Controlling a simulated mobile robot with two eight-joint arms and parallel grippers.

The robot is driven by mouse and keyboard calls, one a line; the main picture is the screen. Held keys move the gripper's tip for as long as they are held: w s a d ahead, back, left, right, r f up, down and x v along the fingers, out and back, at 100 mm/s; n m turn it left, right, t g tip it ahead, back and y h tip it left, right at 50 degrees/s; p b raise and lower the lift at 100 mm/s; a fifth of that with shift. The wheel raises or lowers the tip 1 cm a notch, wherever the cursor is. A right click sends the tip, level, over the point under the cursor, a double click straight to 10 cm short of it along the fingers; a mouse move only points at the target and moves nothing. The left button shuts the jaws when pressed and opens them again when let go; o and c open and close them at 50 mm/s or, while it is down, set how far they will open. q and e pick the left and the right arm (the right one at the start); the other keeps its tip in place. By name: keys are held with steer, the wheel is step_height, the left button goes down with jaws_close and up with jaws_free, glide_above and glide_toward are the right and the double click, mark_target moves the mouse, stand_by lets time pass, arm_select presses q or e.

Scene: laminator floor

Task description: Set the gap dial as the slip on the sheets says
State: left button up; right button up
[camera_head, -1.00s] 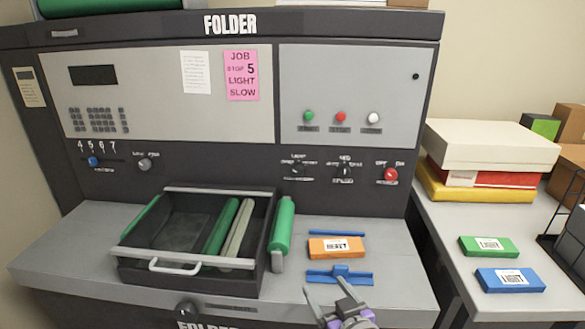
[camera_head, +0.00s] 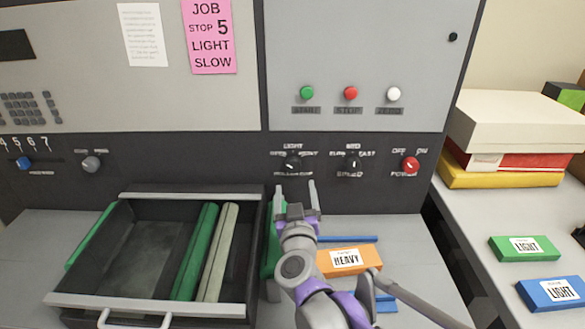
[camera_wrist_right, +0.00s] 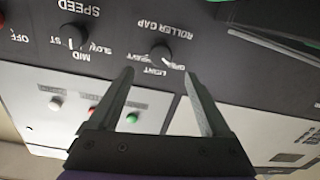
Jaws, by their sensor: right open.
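The gap dial (camera_head: 292,163) is a small black knob on the dark strip of the folder. Its LIGHT label is above it. An orange pack of sheets (camera_head: 347,260) on the folder's ledge bears a white slip reading HEAVY. A pink note (camera_head: 209,36) on the panel reads JOB, STOP 5, LIGHT, SLOW. My left gripper is out of view.
The speed dial (camera_head: 352,163) and red power knob (camera_head: 410,164) are right of the gap dial. An open tray (camera_head: 150,309) with rollers stands below left. Green (camera_head: 524,248) and blue (camera_head: 552,293) packs, both labelled LIGHT, lie on the right table.

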mark_target(294, 168)
steer(key=w, duration=0.8)
steer(key=shift+w+a, duration=0.15)
steer(key=shift+w, duration=0.25)
jaws_close()
